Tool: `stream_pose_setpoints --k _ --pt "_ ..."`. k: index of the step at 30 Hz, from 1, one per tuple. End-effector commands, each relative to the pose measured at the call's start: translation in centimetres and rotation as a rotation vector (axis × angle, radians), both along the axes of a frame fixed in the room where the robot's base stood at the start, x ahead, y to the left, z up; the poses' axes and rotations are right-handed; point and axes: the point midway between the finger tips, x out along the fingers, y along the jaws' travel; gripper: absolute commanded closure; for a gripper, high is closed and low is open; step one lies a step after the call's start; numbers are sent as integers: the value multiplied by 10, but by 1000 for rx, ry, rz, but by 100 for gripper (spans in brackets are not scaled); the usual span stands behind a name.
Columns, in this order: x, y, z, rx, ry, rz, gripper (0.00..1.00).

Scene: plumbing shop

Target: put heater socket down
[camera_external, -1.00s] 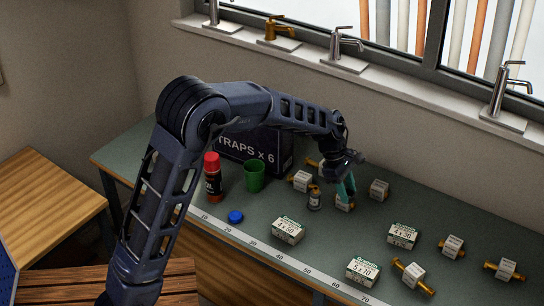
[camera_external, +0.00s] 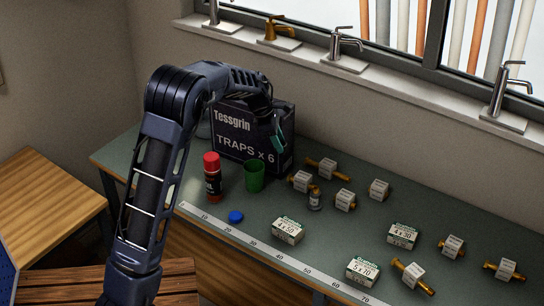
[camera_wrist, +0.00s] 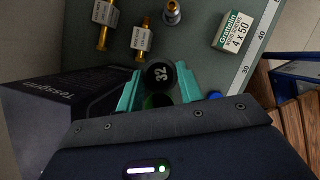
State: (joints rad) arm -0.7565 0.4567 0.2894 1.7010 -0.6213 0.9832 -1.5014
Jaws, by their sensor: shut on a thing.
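My gripper (camera_wrist: 159,72) shows two teal fingers shut on the heater socket (camera_wrist: 160,76), a round black piece marked 32 in white. In the external view my gripper (camera_external: 277,142) is raised in front of the right part of the dark TRAPS box (camera_external: 226,146). The socket cannot be made out there against the box. In the wrist view the socket hides part of the green cup (camera_wrist: 154,101) below it. The cup (camera_external: 254,176) stands upright on the bench (camera_external: 330,260).
A red-capped bottle (camera_external: 212,178) and a blue cap (camera_external: 236,217) are left of and before the cup. Tagged brass fittings (camera_external: 322,168), a small bottle-like piece (camera_external: 314,199) and screw boxes (camera_external: 288,230) stand to the right. A measuring strip (camera_external: 258,246) runs along the front edge.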

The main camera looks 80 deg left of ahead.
Motion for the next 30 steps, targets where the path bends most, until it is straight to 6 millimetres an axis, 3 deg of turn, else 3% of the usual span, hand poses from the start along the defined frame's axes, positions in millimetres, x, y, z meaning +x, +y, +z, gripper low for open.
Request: stream_pose_setpoints --k 1,6,12,15,22,30 --pt "-18 19 0 0 0 37 87" --pt "-71 68 0 1 1 143 87" --pt "-123 108 0 2 2 237 87" --pt "-139 119 1 2 2 264 87" --pt "-151 126 -14 0 3 285 87" --pt "-151 126 -71 -1 3 284 87"
